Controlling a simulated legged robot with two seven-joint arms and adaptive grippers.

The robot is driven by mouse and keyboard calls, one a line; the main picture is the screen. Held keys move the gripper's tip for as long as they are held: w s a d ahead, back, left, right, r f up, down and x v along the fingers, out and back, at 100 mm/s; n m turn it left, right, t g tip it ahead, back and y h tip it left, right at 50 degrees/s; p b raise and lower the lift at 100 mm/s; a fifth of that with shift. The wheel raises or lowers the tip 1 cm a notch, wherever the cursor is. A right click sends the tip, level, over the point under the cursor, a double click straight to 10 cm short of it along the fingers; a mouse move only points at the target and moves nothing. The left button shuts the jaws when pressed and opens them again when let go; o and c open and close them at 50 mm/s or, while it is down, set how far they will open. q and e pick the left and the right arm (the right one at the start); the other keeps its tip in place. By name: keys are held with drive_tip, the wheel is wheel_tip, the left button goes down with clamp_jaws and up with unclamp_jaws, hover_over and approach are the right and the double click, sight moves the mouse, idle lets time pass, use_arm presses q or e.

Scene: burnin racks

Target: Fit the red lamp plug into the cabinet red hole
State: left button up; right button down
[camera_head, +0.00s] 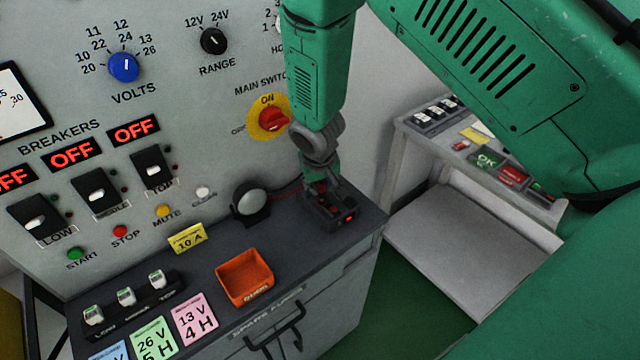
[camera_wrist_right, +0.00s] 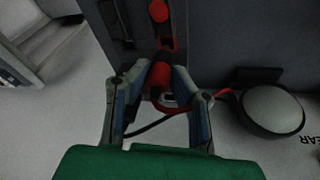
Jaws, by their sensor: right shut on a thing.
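My right gripper (camera_head: 318,190) reaches down from above to the dark block (camera_head: 345,213) at the right end of the cabinet's shelf. In the wrist view the right gripper (camera_wrist_right: 160,78) is shut on the red plug (camera_wrist_right: 160,74). A red cable runs from there to the round lamp (camera_head: 251,202), which also shows in the wrist view (camera_wrist_right: 273,109). The plug's front end points at the dark block. A red round mark (camera_wrist_right: 158,11) on the block lies just beyond it. I cannot tell whether plug and hole touch. My left gripper is not in view.
An orange tray (camera_head: 243,277), coloured cards (camera_head: 196,318) and a row of spare fuses (camera_head: 126,297) lie on the shelf. The cabinet panel (camera_head: 190,75) stands behind, with breakers and knobs. A second bench (camera_head: 470,150) stands at the right, with green floor between.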

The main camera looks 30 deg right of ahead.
drive_tip(key=shift+f+b, duration=0.65)
drive_tip(key=shift+f, duration=0.6)
idle(1.3)
drive_tip(key=c, duration=1.3)
unclamp_jaws()
drive_tip(key=shift+c, duration=0.2)
drive_tip(key=o, duration=0.4)
drive_tip(key=shift+r, duration=0.15)
drive_tip(key=shift+r+p, duration=2.25)
drive_tip(key=shift+r, duration=0.4)
